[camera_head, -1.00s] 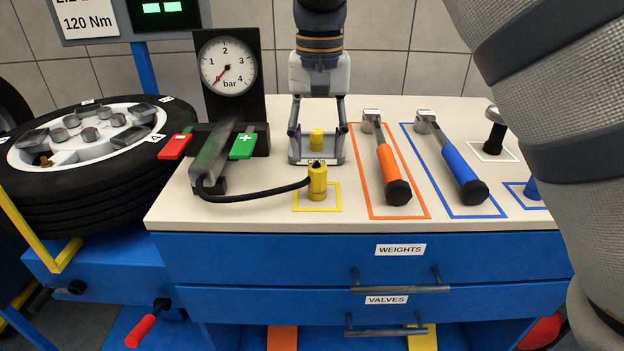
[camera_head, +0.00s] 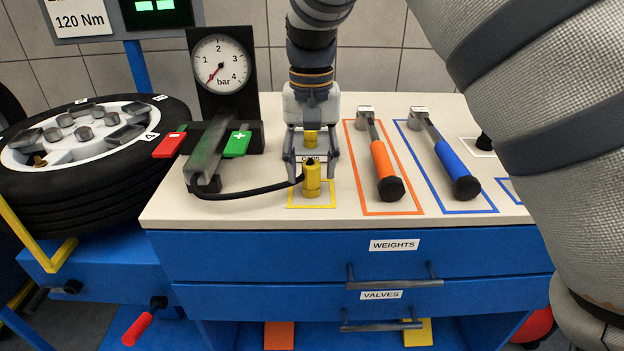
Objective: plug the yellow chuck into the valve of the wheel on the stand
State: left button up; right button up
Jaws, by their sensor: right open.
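The yellow chuck (camera_head: 312,181) stands upright in the yellow outline on the bench, with a black hose running left from it to the pressure gauge unit. My right gripper (camera_head: 312,176) points down just behind the chuck, its fingers apart; I cannot tell whether they touch it. A small yellow piece (camera_head: 311,138) shows between the fingers, farther back. The wheel (camera_head: 75,140) lies flat on the stand at the left. A small brass-coloured part (camera_head: 39,161) on its rim may be the valve. My left gripper is not in view.
The gauge (camera_head: 221,66) stands left of my gripper, with a red minus button (camera_head: 170,146) and a green plus button (camera_head: 237,145) below it. An orange-handled tool (camera_head: 384,160) and a blue-handled tool (camera_head: 452,165) lie right of the chuck. My arm covers the right side.

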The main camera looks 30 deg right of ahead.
aim_at(311, 163)
grip_shut()
jog(key=shift+r, duration=2.5)
jog(key=shift+f, duration=0.1)
